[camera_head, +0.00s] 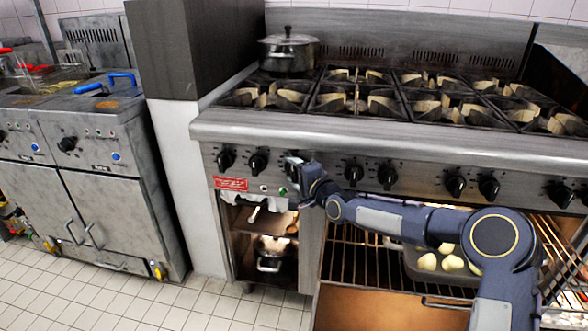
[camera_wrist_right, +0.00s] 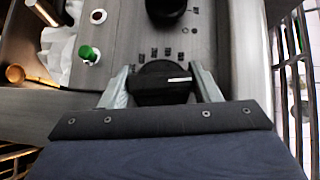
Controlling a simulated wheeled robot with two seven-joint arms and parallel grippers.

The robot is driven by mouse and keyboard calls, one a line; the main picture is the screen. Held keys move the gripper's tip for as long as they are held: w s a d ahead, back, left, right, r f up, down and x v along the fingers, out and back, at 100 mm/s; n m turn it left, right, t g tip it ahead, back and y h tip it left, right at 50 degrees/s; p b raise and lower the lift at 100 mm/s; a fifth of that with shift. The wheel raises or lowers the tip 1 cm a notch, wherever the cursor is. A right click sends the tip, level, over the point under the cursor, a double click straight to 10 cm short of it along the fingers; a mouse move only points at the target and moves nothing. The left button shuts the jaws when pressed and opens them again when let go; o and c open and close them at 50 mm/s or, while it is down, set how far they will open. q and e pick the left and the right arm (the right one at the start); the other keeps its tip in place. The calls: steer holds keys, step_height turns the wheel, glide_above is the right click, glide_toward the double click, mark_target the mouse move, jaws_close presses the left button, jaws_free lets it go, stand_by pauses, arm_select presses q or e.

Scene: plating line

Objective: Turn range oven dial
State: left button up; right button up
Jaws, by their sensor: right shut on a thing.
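The range (camera_head: 450,150) has a row of black dials along its steel front panel. My right gripper (camera_head: 296,167) is at this panel, to the right of the two leftmost dials. In the right wrist view its two metal fingers (camera_wrist_right: 162,92) stand on either side of a black dial (camera_wrist_right: 158,78), shut on it. A white mark on that dial points to the right in the picture. In the head view the gripper hides this dial. My left gripper is not in view.
Another black dial (camera_wrist_right: 166,8) is close by in the wrist view. A green button (camera_wrist_right: 88,53) is beside the gripped dial. My right arm passes in front of the open oven, where a rack holds a tray of pale round food (camera_head: 427,262). A lidded pot (camera_head: 289,54) stands on the range top.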

steer(key=n+g+h+p, duration=0.1)
steer(key=n+h+p, duration=0.1)
steer(key=p, duration=0.2)
steer(key=n+g+h+p, duration=0.1)
steer(key=n+h+p, duration=0.1)
steer(key=p, duration=0.2)
steer(key=n+g+h+p, duration=0.1)
steer(key=g+h+p, duration=0.1)
steer(key=h+p, duration=0.1)
steer(key=shift+a+r+n+p, duration=0.2)
steer(key=shift+r+n+p, duration=0.15)
steer(key=shift+p, duration=0.4)
steer(key=shift+f+n+h+p, duration=0.1)
steer(key=shift+n+h+p, duration=0.15)
steer(key=shift+h+p, duration=0.05)
steer(key=shift+f+n+g+h+p, duration=0.1)
steer(key=shift+n+g+h+p, duration=0.25)
steer(key=shift+h, duration=0.35)
steer(key=shift+d+f+n+g+h, duration=0.1)
steer(key=shift+n+g+h, duration=0.15)
steer(key=shift+n+h, duration=0.55)
steer(key=n+h, duration=0.1)
steer(key=h, duration=0.2)
steer(key=shift+h, duration=0.4)
steer(key=shift+d+n+h, duration=0.1)
steer(key=shift+n+h, duration=0.75)
steer(key=shift+h, duration=0.35)
steer(key=shift+g, duration=0.3)
